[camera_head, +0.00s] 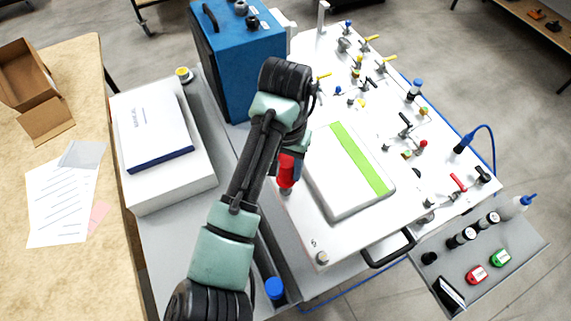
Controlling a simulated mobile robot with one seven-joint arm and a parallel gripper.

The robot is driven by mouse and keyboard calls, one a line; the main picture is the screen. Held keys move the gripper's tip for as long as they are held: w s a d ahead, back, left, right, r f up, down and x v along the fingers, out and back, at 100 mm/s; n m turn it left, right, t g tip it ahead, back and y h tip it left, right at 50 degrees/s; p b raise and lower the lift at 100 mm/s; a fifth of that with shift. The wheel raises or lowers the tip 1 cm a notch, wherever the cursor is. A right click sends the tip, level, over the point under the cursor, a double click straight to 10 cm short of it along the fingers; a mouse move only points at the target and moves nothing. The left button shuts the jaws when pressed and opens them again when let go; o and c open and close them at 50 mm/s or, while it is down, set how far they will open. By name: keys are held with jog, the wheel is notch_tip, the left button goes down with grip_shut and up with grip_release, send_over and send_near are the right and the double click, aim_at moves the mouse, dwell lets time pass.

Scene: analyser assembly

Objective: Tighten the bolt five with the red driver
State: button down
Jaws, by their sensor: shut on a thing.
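The red driver (286,172) stands roughly upright, handle up, near the left edge of the white panel (290,222). My gripper (294,157) is mostly hidden behind my arm and is shut on the driver near its top. The driver's lower end is near the panel's surface; I cannot tell whether it touches anything. A bolt (322,258), next to a printed 5, sits at the panel's front left corner. It is apart from the driver, in front and to the right of it.
A white box with a green stripe (350,170) lies on the panel. A black handle (388,250) sticks out at the front edge. A blue case (240,60) stands behind left. Clamps and knobs crowd the right side. A grey tray (520,240) holds small parts.

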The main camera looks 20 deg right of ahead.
jog(key=m, duration=0.4)
jog(key=shift+w, duration=0.1)
jog(key=m, duration=0.4)
jog(key=shift+b, duration=0.35)
jog(key=m+b, duration=0.1)
jog(key=m, duration=0.4)
jog(key=shift+w+f, duration=0.1)
jog(key=m+b, duration=0.1)
jog(key=m, duration=0.3)
jog(key=shift+m, duration=0.3)
jog(key=c, duration=0.8)
grip_release()
jog(key=shift+m, duration=0.4)
jog(key=o, duration=0.3)
jog(key=shift+d, duration=0.1)
jog(key=shift+o, duration=0.2)
